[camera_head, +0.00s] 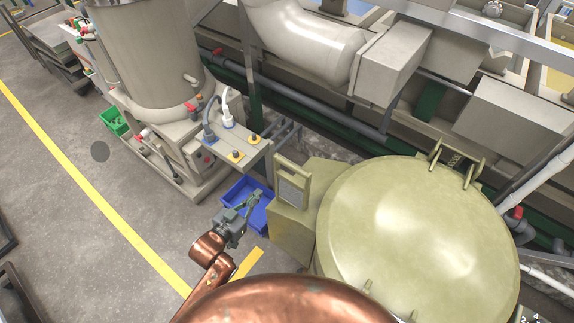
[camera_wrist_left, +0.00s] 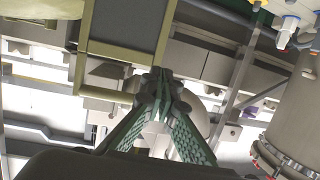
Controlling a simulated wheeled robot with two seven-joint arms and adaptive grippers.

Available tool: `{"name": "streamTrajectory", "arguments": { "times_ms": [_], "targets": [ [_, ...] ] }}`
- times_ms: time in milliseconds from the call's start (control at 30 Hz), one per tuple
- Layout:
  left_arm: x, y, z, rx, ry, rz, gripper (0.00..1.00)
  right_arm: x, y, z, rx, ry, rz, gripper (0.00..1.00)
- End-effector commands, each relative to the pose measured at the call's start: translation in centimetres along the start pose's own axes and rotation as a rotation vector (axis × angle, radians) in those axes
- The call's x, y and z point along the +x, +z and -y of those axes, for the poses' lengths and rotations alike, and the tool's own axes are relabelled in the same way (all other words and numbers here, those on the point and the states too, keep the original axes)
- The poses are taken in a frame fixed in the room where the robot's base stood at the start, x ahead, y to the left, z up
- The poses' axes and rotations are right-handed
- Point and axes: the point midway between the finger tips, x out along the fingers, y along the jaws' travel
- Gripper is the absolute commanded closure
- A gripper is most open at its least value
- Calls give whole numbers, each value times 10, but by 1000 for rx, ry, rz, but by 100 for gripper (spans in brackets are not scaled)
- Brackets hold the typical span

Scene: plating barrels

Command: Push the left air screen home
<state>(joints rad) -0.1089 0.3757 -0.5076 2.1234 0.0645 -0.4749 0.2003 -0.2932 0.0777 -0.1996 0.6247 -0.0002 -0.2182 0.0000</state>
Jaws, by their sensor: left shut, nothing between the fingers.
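The left air screen (camera_head: 293,187) is a grey panel in an olive frame, standing upright on the left side of the olive machine with the large round lid (camera_head: 420,235). In the left wrist view an olive frame around a grey panel (camera_wrist_left: 128,22), which looks like the screen, fills the upper left middle. My left gripper (camera_head: 258,195) is shut and empty, left of the screen and seemingly apart from it. In the left wrist view its green-padded fingers (camera_wrist_left: 156,78) meet at the tips near the frame's lower edge. Whether they touch it is unclear. My right gripper is out of view.
A blue bin (camera_head: 236,190) lies below and behind my left gripper. A pump stand with hoses (camera_head: 228,150) and a big grey tank (camera_head: 150,60) stand behind it. A green bin (camera_head: 113,121) is farther left. The floor left of the yellow line is open.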

Motion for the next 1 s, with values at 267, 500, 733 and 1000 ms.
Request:
{"name": "streamTrajectory", "arguments": {
  "times_ms": [267, 500, 733, 1000],
  "targets": [
    [-42, -129, -54, 16, 111, -173, 100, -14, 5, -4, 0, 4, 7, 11],
    [-23, -140, -60, 15, 118, -185, 100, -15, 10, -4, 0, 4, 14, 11],
    [23, -148, -65, 17, 117, -185, 100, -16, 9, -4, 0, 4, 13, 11],
    [61, -133, -68, 14, 116, -178, 100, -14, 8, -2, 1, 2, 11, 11]
  ]
}}
